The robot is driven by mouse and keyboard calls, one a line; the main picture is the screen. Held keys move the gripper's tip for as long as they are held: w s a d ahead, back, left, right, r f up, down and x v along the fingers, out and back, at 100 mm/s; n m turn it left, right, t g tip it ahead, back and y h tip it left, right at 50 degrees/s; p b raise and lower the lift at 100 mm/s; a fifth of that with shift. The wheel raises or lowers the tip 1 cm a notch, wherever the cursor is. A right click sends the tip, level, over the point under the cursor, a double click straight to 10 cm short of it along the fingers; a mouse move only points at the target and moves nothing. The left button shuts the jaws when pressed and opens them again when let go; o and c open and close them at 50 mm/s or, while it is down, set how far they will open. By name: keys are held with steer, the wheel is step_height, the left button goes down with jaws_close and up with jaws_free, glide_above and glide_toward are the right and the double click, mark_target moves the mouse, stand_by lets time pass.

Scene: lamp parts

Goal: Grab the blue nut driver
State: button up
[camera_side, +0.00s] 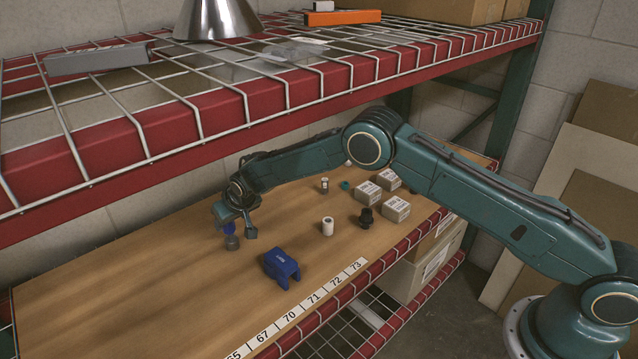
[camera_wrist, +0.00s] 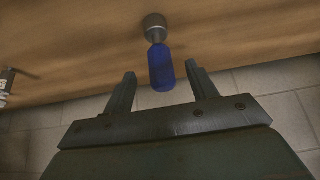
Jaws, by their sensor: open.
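The blue nut driver (camera_wrist: 161,68) has a blue handle and a grey socket end; the wrist view shows the handle pointing toward my gripper. In the side view the nut driver (camera_side: 230,229) is small and partly behind my gripper (camera_side: 236,221), on the left part of the wooden shelf. Its blue end is above its grey end there. My gripper (camera_wrist: 161,73) is open, and the handle appears between its two fingertips in the wrist view. I cannot tell whether a finger touches it.
A blue bracket-like part (camera_side: 281,267) lies nearer the front edge. A white cylinder (camera_side: 327,226), a black fitting (camera_side: 366,217) and several small boxes (camera_side: 396,208) stand to the right. A red-edged wire shelf (camera_side: 330,84) hangs above. The left of the wooden shelf (camera_side: 110,285) is clear.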

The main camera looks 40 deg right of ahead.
mark_target(229, 227)
steer(key=shift+w+f, duration=0.25)
steer(key=shift+f, duration=0.1)
steer(key=shift+f, duration=0.1)
steer(key=shift+x, duration=2.8)
steer(key=c, duration=1.1)
